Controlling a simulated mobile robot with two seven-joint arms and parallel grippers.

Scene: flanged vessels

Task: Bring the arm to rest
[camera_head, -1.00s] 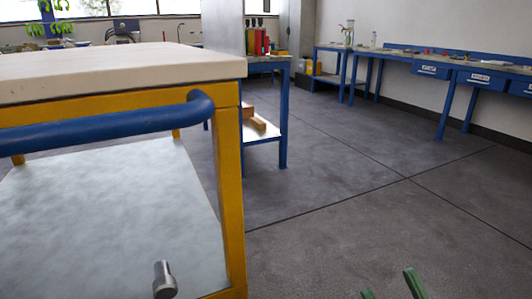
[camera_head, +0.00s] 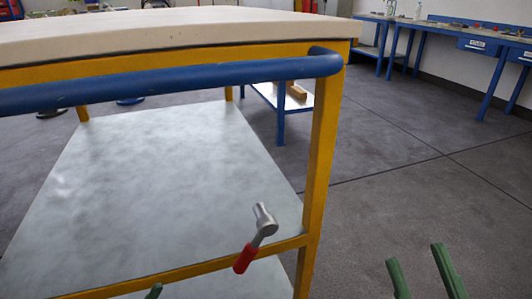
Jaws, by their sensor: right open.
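My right gripper (camera_head: 415,255) shows as two green fingers at the lower right. They stand apart with nothing between them, in front of the grey floor and right of the cart. Only a small green tip of my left gripper (camera_head: 153,291) shows at the bottom edge, so its opening cannot be judged.
A yellow-framed cart (camera_head: 322,150) with a pale top and blue handle bar (camera_head: 180,82) fills the left. A red-handled metal tool (camera_head: 266,222) overlaps its lower shelf edge (camera_head: 200,262). Blue workbenches (camera_head: 470,42) line the back right. The floor (camera_head: 400,215) at right is clear.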

